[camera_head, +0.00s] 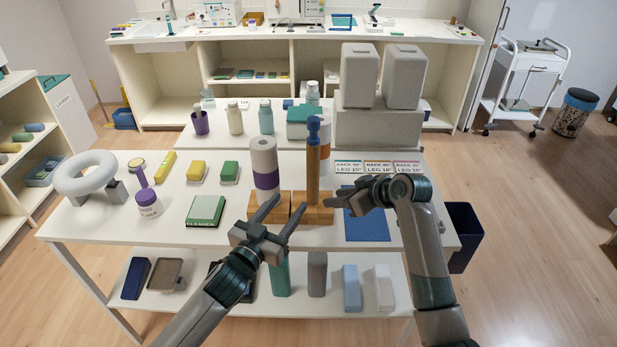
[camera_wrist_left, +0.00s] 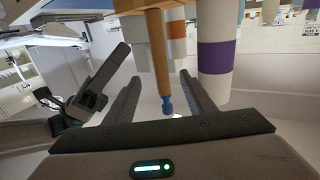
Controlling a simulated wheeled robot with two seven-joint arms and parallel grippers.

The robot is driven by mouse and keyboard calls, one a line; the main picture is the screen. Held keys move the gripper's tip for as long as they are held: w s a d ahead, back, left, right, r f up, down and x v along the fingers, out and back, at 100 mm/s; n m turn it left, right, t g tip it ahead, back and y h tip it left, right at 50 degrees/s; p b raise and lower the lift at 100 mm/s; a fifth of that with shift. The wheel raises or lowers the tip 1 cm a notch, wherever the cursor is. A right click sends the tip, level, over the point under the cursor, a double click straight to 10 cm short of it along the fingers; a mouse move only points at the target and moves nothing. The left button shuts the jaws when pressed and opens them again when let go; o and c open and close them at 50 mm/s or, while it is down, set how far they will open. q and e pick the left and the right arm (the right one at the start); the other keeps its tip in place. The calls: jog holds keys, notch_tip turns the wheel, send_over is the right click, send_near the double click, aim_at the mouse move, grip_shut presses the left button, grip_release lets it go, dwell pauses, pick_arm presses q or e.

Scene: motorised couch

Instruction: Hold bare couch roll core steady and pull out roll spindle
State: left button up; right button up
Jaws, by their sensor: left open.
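The bare brown couch roll core (camera_head: 313,175) stands upright on a wooden stand (camera_head: 318,215). The blue spindle top (camera_head: 313,128) sticks out of its upper end. In the left wrist view, which is upside down, the core (camera_wrist_left: 157,48) and blue spindle top (camera_wrist_left: 167,105) appear beyond my left fingers. My left gripper (camera_head: 289,203) is open and empty, low in front of the stand. My right gripper (camera_head: 340,200) is just right of the core, apart from it; its jaw opening is unclear. It also shows in the left wrist view (camera_wrist_left: 100,85).
A white roll with a purple band (camera_head: 265,160) stands close left of the core. An orange-banded roll (camera_head: 325,138) is behind it. A blue mat (camera_head: 367,225) lies to the right. Boxes and a grey ring (camera_head: 85,160) occupy the table's left. Grey blocks (camera_head: 378,125) stand behind.

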aim_at(310, 176)
pick_arm(q)
jog(key=x, duration=1.5)
jog(key=shift+d, duration=0.1)
jog(key=shift+c, duration=1.3)
jog(key=c, duration=0.9)
jog(key=shift+o, duration=0.2)
